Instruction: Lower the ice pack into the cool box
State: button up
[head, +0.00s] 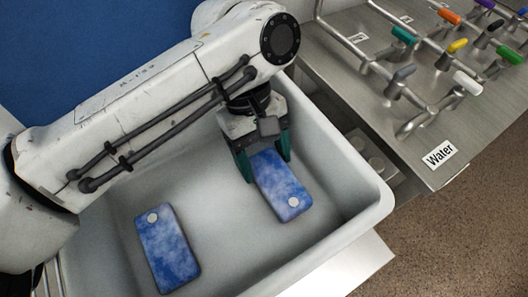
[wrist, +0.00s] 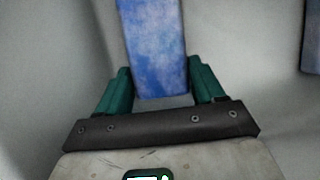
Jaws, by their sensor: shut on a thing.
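The cool box (head: 340,212) is a pale grey open tub, seen from above in the head view. A blue mottled ice pack (head: 283,188) with a white round cap is between the green fingers of my gripper (head: 264,166), inside the box walls. My gripper is shut on this pack by its near end. The same pack shows in the wrist view (wrist: 155,48) between the fingers (wrist: 160,90). I cannot tell whether the pack touches the box floor. A second blue ice pack (head: 168,250) lies in the box to the left, apart from my gripper.
A metal bench (head: 350,55) with pipes and coloured tap handles stands at the right, with a label reading "Water" (head: 439,155). The box floor between the two packs is clear. The box's right wall is close to the held pack.

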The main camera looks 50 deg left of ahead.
dwell(0.3)
jog(key=o, duration=1.3)
jog(key=shift+c, duration=0.2)
jog(key=shift+o, duration=0.2)
jog(key=shift+r, duration=0.1)
notch_tip(320, 180, up, 15)
jog(key=p, duration=0.6)
dwell(0.6)
dwell(0.5)
